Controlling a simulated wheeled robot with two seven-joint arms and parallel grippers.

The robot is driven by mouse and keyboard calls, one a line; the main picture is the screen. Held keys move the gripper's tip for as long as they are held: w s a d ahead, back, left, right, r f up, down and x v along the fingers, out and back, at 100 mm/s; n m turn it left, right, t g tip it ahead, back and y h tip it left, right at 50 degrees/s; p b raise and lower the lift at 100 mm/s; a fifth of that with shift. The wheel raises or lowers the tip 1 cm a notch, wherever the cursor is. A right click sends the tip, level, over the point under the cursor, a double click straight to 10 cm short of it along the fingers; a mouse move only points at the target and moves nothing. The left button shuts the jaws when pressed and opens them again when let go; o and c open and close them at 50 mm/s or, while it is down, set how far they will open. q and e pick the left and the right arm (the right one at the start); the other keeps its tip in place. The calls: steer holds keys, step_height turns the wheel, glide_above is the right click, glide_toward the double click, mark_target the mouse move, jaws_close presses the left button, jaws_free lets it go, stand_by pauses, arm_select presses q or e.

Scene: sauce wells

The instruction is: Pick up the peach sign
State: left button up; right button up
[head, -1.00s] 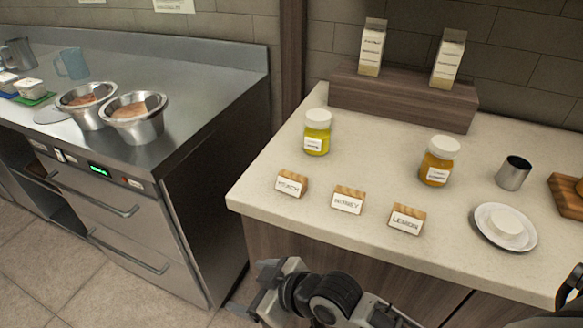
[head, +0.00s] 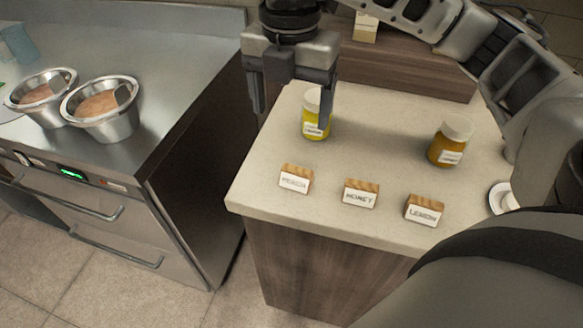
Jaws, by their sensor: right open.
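The peach sign (head: 294,180) is a small wooden block with a white label, upright near the counter's front left corner. It is the leftmost in a row with the honey sign (head: 360,193) and the lemon sign (head: 424,210). My right gripper (head: 290,122) is open and empty, fingers pointing down. It hangs above the counter, behind the peach sign in the picture and apart from it. Its right finger partly covers the yellow jar (head: 313,125); I cannot tell whether they touch. My left gripper is out of view.
An amber jar (head: 447,145) stands at the right of the counter (head: 375,140). A white plate (head: 497,198) is mostly hidden by my arm. A wooden riser (head: 400,70) is at the back. Metal bowls (head: 103,108) stand on the steel unit at left. The counter around the signs is clear.

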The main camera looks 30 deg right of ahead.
glide_above(297, 171)
steer(key=a, duration=0.1)
step_height(297, 171, down, 10)
steer(key=shift+w+b, duration=0.1)
steer(key=shift+b, duration=0.25)
steer(key=shift+d+f, duration=0.15)
steer(key=shift+f, duration=0.75)
steer(key=shift+d+f, duration=0.2)
steer(key=shift+f, duration=0.7)
steer(key=shift+d+f, duration=0.15)
steer(key=shift+f, duration=0.75)
steer(key=shift+c, duration=0.3)
steer(key=c, duration=1)
